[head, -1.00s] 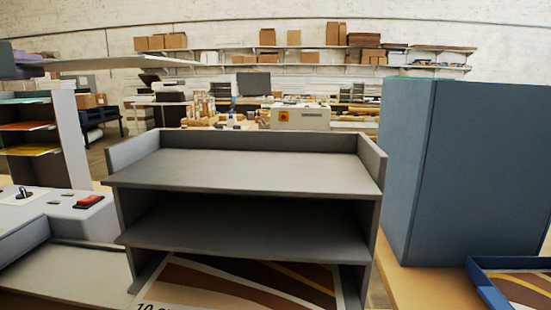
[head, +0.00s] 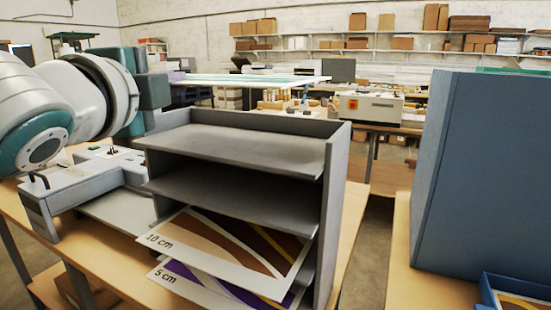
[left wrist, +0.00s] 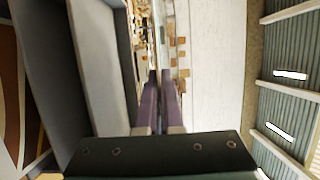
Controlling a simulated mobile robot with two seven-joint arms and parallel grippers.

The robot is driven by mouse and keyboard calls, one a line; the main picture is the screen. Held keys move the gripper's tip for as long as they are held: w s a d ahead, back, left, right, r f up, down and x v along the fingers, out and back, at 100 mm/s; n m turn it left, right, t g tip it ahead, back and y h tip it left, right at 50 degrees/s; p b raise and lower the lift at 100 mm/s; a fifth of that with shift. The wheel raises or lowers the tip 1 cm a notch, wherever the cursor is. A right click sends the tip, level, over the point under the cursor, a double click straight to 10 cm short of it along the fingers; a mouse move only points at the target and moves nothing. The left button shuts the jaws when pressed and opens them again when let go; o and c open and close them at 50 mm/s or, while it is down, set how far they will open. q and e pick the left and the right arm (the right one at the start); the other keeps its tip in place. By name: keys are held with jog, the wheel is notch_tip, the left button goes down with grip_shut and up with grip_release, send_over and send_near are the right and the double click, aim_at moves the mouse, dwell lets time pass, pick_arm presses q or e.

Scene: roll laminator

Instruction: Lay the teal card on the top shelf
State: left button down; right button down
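The grey shelf unit stands in the middle of the head view, and its top shelf (head: 240,147) is bare, with a raised back and side walls. My left gripper (head: 178,77) is at the upper left, behind and above the unit's left side in the picture. Its purple fingers are shut on the teal card (head: 250,79), which looks pale with teal lines and is seen almost edge-on. The card is level and reaches right, above the unit's back wall, apart from it. In the left wrist view the fingers (left wrist: 162,85) are close together. My right gripper is not in view.
Cards marked 10 cm (head: 225,245) and 5 cm (head: 200,285) lie low in the unit. The laminator (head: 75,185) is at left. A tall blue box (head: 485,170) stands at right, with a blue tray (head: 487,292) before it. The space above the top shelf is open.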

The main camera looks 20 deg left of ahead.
pick_arm(q)
notch_tip(320, 180, down, 10)
jog(key=b, duration=0.2)
jog(key=shift+f, duration=0.2)
jog(key=shift+f+b, duration=0.15)
jog(key=shift+b, duration=0.15)
jog(key=c, duration=1.1)
grip_release()
